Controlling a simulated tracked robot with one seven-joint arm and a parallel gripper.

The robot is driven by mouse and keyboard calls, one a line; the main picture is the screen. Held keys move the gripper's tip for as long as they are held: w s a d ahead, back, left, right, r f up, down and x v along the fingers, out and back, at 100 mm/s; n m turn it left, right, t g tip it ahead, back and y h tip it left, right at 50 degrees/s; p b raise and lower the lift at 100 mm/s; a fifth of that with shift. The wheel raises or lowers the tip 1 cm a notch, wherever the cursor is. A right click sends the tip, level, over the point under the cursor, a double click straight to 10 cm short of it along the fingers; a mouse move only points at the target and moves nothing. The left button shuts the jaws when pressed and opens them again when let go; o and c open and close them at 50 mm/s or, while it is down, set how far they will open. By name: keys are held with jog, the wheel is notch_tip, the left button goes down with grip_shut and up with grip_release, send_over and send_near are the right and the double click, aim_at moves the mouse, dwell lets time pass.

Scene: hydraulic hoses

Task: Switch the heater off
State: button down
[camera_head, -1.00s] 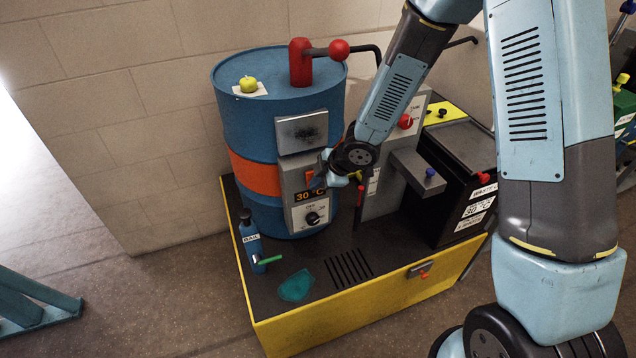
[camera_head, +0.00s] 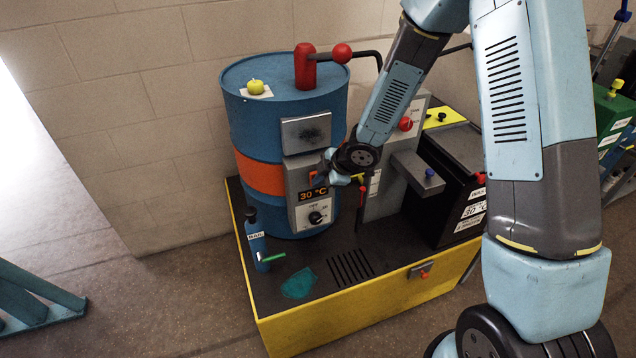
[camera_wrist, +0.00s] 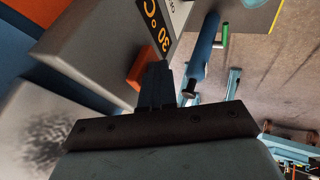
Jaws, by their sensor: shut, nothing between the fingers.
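The heater is a grey control box (camera_head: 298,200) on the front of a blue barrel with an orange band. It carries a display (camera_head: 313,195) reading 30 °C, a black knob (camera_head: 315,217) and an orange-red switch (camera_head: 312,177) above the display. My gripper (camera_head: 323,170) is at the box's upper right, close to the switch, its fingers partly hidden by the wrist. In the wrist view my gripper (camera_wrist: 157,80) is shut and empty, its tips at the orange switch (camera_wrist: 145,62). I cannot tell whether they touch it.
A grey ledge (camera_head: 418,172) is right of my gripper.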

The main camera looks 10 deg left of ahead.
jog(key=shift+w+r, duration=0.25)
jog(key=shift+r, duration=0.4)
jog(key=shift+a, duration=0.1)
jog(key=s+d+r, duration=0.6)
jog(key=d+r, duration=0.1)
jog(key=r, duration=0.1)
jog(key=shift+r, duration=0.35)
jog(key=shift+d, duration=0.1)
dwell(0.4)
